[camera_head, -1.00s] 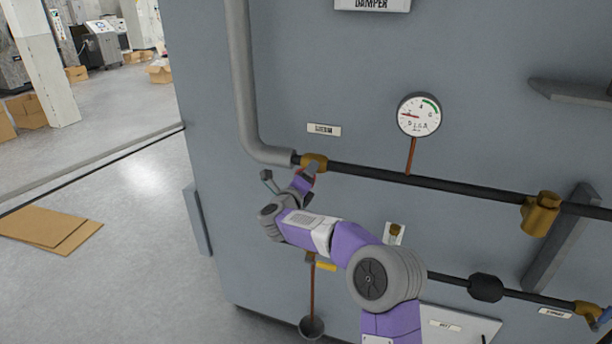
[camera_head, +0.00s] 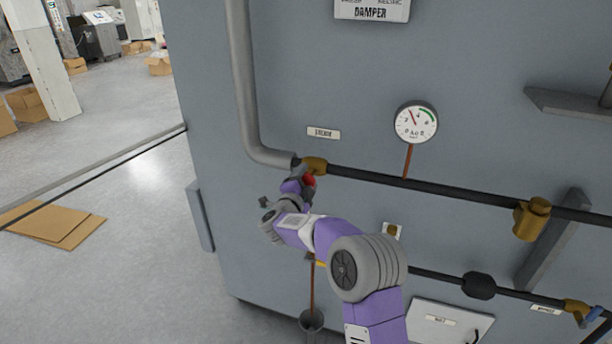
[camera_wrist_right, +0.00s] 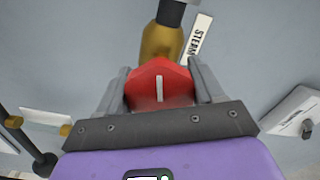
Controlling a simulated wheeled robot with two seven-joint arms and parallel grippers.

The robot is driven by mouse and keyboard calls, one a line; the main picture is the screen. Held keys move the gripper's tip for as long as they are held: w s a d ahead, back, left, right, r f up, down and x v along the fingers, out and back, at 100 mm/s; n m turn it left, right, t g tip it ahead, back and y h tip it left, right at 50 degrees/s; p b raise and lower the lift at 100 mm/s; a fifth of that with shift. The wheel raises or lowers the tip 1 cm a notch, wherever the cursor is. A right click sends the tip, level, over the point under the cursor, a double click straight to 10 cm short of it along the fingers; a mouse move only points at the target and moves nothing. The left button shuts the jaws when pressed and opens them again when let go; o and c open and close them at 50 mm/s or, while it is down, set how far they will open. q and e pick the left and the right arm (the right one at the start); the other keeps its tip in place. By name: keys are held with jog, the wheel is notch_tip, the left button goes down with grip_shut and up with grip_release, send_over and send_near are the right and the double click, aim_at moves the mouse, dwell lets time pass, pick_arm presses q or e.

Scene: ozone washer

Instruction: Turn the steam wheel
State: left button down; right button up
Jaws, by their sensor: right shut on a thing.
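The steam wheel is a red faceted knob with a white line mark, on a brass valve (camera_head: 315,165) under the "STEAM" label (camera_head: 323,133). In the right wrist view the red wheel (camera_wrist_right: 160,88) sits between the two grey fingers of my right gripper (camera_wrist_right: 161,90), which is shut on it. The white mark runs nearly straight up in that view. In the head view only part of the red wheel (camera_head: 310,181) shows; my right gripper (camera_head: 304,184) hides the rest. My left gripper is not in view.
A round gauge (camera_head: 416,122) sits right of the valve, its needle pointing up and left. A black pipe (camera_head: 430,188) runs right to another brass valve (camera_head: 531,219). A grey pipe (camera_head: 243,80) rises on the left. Flat cardboard (camera_head: 50,224) lies on open floor.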

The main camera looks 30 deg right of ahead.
jog(key=n+p, duration=0.2)
jog(key=n, duration=0.1)
jog(key=shift+r+n, duration=0.1)
jog(key=shift+n, duration=0.3)
jog(key=n+p, duration=0.6)
jog(key=n, duration=0.3)
jog(key=shift+f+p, duration=0.2)
jog(key=shift+p, duration=0.1)
jog(key=o, duration=1)
jog(key=shift+o, duration=0.2)
jog(key=b+v, duration=0.1)
jog(key=v, duration=0.6)
jog(key=shift+s+a, duration=0.2)
jog(key=shift+a, duration=0.05)
